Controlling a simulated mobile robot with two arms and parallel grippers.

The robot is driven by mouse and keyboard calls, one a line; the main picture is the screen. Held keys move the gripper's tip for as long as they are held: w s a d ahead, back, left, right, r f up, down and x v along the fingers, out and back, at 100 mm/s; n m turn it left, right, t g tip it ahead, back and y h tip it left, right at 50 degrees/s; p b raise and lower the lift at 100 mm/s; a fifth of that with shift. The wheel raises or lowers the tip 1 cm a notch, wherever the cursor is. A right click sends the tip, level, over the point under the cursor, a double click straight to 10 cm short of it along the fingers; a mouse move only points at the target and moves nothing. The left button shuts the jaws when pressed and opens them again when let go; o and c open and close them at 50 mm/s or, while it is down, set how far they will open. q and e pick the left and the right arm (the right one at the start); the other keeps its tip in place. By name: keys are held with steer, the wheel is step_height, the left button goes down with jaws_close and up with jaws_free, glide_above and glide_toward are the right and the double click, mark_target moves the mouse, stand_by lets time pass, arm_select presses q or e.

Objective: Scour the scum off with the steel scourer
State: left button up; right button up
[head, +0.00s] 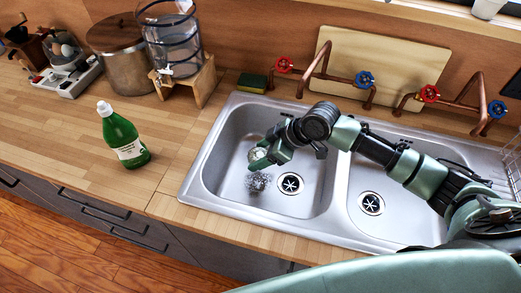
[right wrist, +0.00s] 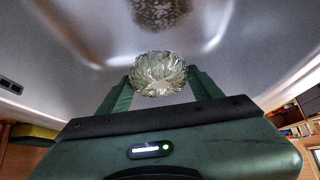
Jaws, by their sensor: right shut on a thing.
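The steel scourer (head: 257,154) is a shiny silver ball of metal curls. My right gripper (head: 264,154) is shut on it, inside the left basin of the steel sink (head: 228,179). In the right wrist view, the scourer (right wrist: 158,75) sits between the fingertips of the gripper (right wrist: 160,88). A dark speckled scum patch (head: 258,182) lies on the basin floor, left of the drain. It also shows in the right wrist view (right wrist: 160,10), beyond the scourer with a gap between them in the picture. I cannot tell how high the scourer is. My left gripper is not in view.
A green bottle (head: 122,138) stands on the wooden counter left of the sink. A sponge (head: 251,83) lies behind the left basin. Copper taps (head: 316,65) rise at the back. A metal pot (head: 122,57) and a glass dispenser (head: 178,45) stand back left. The right basin looks empty.

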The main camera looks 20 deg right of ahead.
steer(key=shift+f+b, duration=2.7)
steer(key=shift+f, duration=2.4)
steer(key=shift+f+b, duration=0.3)
steer(key=shift+f, duration=0.3)
steer(key=shift+s+a+r+p, duration=0.1)
steer(key=shift+s+a+p, duration=0.25)
steer(key=shift+a+p, duration=0.25)
steer(key=shift+s+a+r+p, duration=0.1)
steer(key=shift+s+a+p, duration=0.25)
steer(key=shift+a, duration=0.4)
steer(key=shift+s+a+p, duration=0.3)
steer(key=shift+a+p, duration=0.3)
steer(key=shift+a, duration=0.25)
steer(key=shift+s+a, duration=0.15)
steer(key=shift+a, duration=0.15)
